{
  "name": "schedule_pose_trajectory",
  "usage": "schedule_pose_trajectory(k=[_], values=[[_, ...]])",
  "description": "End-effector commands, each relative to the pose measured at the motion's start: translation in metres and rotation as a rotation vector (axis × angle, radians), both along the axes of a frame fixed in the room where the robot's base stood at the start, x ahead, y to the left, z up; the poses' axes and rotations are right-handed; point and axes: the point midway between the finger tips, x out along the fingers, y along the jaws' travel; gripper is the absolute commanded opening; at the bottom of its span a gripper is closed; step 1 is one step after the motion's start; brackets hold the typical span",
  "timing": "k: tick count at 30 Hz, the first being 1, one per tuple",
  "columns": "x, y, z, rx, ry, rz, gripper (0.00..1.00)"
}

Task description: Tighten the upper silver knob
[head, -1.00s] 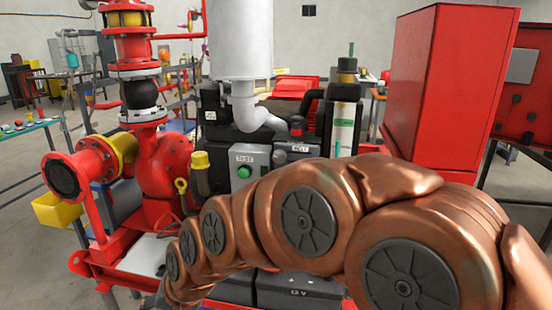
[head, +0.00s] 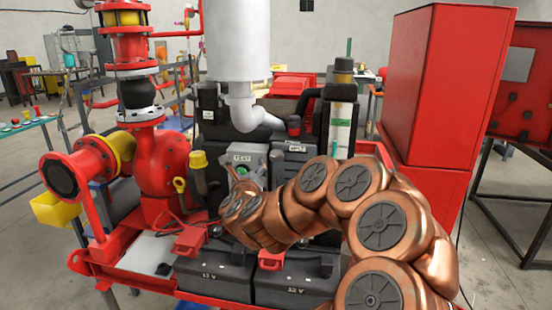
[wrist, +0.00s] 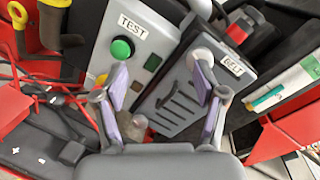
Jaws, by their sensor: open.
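The grey cover labelled BELT (wrist: 178,95) shows tilted in the wrist view. A pale rounded silver piece (wrist: 203,55), which looks like the upper knob, is near its top, close beside my right fingertip. Another pale piece (wrist: 137,125), low between the fingers, is partly hidden; I cannot tell whether it is a second knob. My gripper (wrist: 160,66) is open with nothing between its fingers. In the head view my gripper (head: 244,178) is in front of the TEST box and left of the BELT cover (head: 292,152); the knobs are not clear there.
A TEST box (wrist: 124,48) with a green button (wrist: 122,48) is beside the left finger. Red cables (wrist: 40,90) and a yellow-handled part (wrist: 18,15) lie further left. Black batteries (head: 213,273) sit below. A red cabinet (head: 435,90) stands at right.

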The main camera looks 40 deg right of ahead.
Motion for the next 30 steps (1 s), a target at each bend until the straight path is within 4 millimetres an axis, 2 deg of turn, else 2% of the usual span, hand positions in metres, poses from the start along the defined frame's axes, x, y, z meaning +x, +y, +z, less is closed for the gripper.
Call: schedule_pose_trajectory(k=[1,3,9,30], values=[[-0.008,-0.015,-0.001,0.023,-0.037,-0.055,0.71],[-0.019,-0.032,-0.001,0.045,-0.088,-0.119,0.71],[-0.032,-0.053,-0.001,0.069,-0.15,-0.197,0.71],[0.006,-0.108,-0.001,0.069,-0.149,-0.197,0.71]])
